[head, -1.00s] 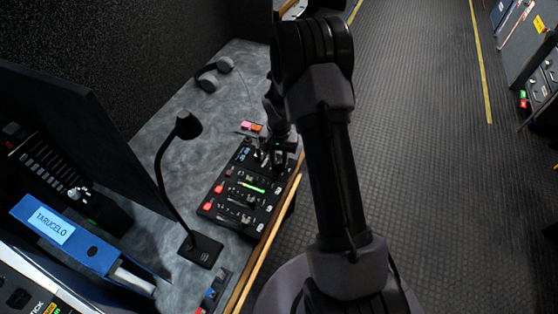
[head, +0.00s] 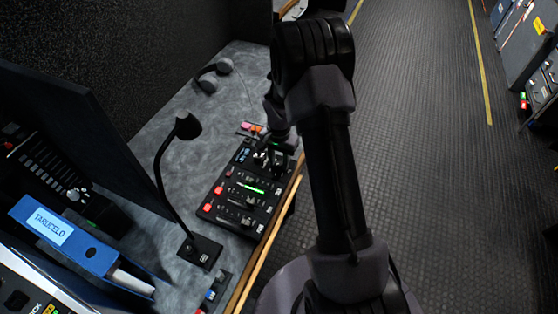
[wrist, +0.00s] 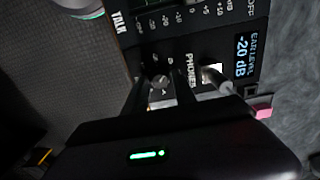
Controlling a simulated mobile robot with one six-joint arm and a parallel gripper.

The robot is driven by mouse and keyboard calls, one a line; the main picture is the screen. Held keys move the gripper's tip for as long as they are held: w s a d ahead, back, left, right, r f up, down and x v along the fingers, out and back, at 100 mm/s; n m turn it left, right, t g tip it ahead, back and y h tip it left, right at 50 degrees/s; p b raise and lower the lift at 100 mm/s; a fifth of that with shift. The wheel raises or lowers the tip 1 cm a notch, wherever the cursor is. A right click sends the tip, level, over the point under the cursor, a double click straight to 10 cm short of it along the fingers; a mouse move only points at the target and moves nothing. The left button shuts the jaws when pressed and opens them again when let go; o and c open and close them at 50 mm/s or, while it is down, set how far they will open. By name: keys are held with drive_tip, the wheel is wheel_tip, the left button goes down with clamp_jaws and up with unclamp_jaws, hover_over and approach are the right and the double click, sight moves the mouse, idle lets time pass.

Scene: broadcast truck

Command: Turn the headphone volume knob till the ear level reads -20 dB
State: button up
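The ear level display (wrist: 246,55) lies to the right and reads -20 dB. In the head view my gripper (head: 273,152) is low over the far end of the black control panel (head: 232,212). The knob is hidden there by the gripper and arm.
A gooseneck microphone (head: 188,126) stands left of the panel. Headphones (head: 208,82) lie at the back of the desk. A blue binder (head: 70,238) is at the left.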

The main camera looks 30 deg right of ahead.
drive_tip(key=shift+o, duration=0.8)
wheel_tip(320, 180, up, 17)
drive_tip(key=p, duration=0.6)
drive_tip(key=shift+r, duration=0.2)
wheel_tip(320, 180, up, 7)
drive_tip(key=t, duration=0.1)
hover_over(279, 163)
drive_tip(key=s+a, duration=0.1)
drive_tip(key=a, duration=0.2)
drive_tip(key=s+a+r+n+t, duration=0.2)
drive_tip(key=s+a+r+n, duration=0.1)
drive_tip(key=s+a+r, duration=0.7)
drive_tip(key=s+a+r+n+t+y, duration=0.1)
drive_tip(key=s+a+r, duration=0.1)
drive_tip(key=s, duration=0.4)
drive_tip(key=s+a+r+n+t+y, duration=0.1)
drive_tip(key=s+a+r+n, duration=0.1)
drive_tip(key=s, duration=0.4)
drive_tip(key=shift+s+a+t, duration=0.25)
drive_tip(key=shift+a+t, duration=0.15)
drive_tip(key=shift+a, duration=0.1)
drive_tip(key=shift+r, duration=0.15)
